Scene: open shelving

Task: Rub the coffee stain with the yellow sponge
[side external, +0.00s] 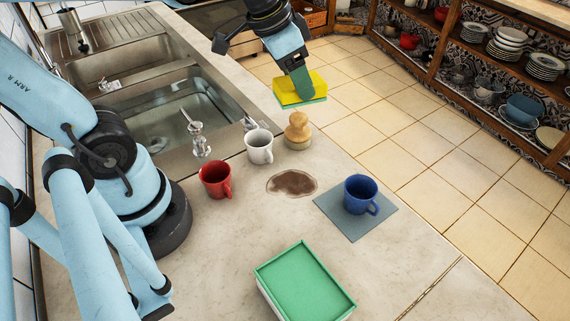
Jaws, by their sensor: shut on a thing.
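The yellow sponge (287,91) has a green underside. My gripper (301,84) is shut on it and holds it in the air, up and behind the stain in the picture. The coffee stain (292,183) is a brown irregular patch on the pale stone counter (230,235). The sponge and the stain are apart, and nothing covers the stain. The far finger of my gripper is mostly hidden behind the near one and the sponge.
A wooden-handled brush (298,131), a white mug (259,147) and a red mug (215,180) stand near the stain. A blue mug (360,194) stands on a grey-blue mat (332,217). A green-topped box (304,284) sits in front. The sink (185,115) is at left.

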